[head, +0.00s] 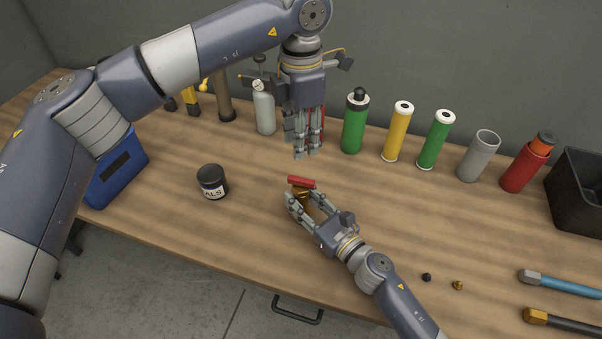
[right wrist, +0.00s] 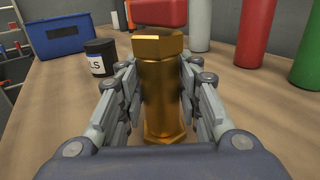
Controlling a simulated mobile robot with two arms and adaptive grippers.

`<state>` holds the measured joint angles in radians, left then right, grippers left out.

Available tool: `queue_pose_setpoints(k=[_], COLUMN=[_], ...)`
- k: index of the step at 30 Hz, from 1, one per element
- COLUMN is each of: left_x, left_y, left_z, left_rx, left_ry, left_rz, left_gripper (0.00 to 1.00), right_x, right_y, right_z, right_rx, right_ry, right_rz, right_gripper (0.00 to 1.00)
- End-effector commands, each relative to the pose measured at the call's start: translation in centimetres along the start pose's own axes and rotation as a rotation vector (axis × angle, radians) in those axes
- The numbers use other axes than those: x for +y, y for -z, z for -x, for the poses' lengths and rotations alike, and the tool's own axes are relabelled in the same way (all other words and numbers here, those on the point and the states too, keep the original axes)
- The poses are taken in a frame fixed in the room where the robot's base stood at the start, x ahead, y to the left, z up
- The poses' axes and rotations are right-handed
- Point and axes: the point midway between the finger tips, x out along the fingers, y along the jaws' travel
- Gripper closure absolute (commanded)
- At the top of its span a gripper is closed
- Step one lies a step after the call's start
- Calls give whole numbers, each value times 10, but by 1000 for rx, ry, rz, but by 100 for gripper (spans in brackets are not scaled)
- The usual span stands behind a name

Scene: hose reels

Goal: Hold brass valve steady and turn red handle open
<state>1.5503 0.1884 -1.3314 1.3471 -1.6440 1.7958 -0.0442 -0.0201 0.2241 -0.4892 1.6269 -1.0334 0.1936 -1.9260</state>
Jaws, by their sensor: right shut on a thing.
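The brass valve (head: 303,200) stands upright on the wooden workbench, with its red handle (head: 301,182) lying across the top. In the right wrist view the valve body (right wrist: 161,85) fills the middle, and part of the red handle (right wrist: 158,13) shows at the top edge. My right gripper (head: 305,205) is shut on the brass body, with a finger on each side. My left gripper (head: 307,155) hangs above and behind the valve, fingers pointing down, apart from the handle. Its fingers look close together, and I cannot tell whether they are open or shut.
A black jar (head: 212,183) stands left of the valve. A green cylinder (head: 355,125), a yellow one (head: 397,132) and a grey tube (head: 478,157) stand along the back. A blue bin (head: 118,170) is at left. Small fittings (head: 457,285) lie at right front.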

Motion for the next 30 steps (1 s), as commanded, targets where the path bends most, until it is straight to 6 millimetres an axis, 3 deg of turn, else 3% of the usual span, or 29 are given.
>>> queue_pose_setpoints(k=[9,17,23,30], left_x=[0,0,0,-1], left_y=[0,0,1,1], left_z=[6,6,-18,-66], left_rx=[0,0,1,1], left_ry=[-1,1,4,4], left_rz=[-485,-643,-653,-651], left_gripper=[68,68,68,68], right_x=[0,0,0,0], right_y=[0,0,0,0], right_z=[0,0,0,0], right_rx=[1,1,1,1], right_ry=[1,1,1,1], right_rz=[0,0,0,0], right_gripper=[100,100,100,100])
